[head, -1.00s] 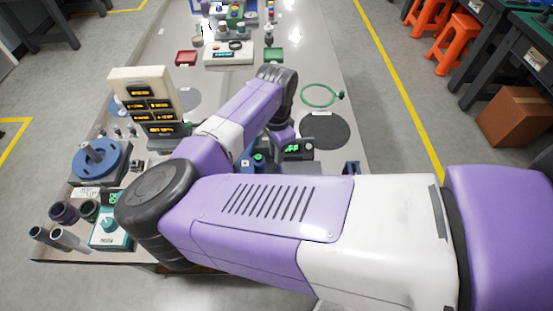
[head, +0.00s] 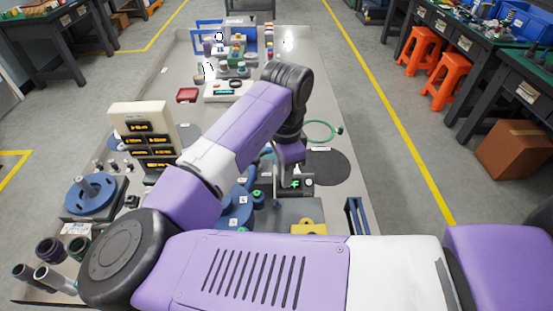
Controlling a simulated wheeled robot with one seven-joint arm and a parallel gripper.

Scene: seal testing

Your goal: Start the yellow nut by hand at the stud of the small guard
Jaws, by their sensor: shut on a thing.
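My gripper (head: 283,185) hangs below the purple wrist (head: 290,150), over the work area in the middle of the bench. It is small and partly hidden. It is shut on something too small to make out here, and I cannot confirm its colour. A yellow block-like part (head: 307,227) with a dark spot on top stands on a grey plate (head: 290,209), in front of the gripper and slightly to its right. I cannot tell whether it is the small guard. I cannot make out the stud or the yellow nut.
Blue round parts (head: 236,212) lie left of the gripper. A beige display tower (head: 147,135) and a blue disc (head: 90,195) stand left. A blue upright frame (head: 354,215) is right. A dark round mat (head: 325,167) looks clear.

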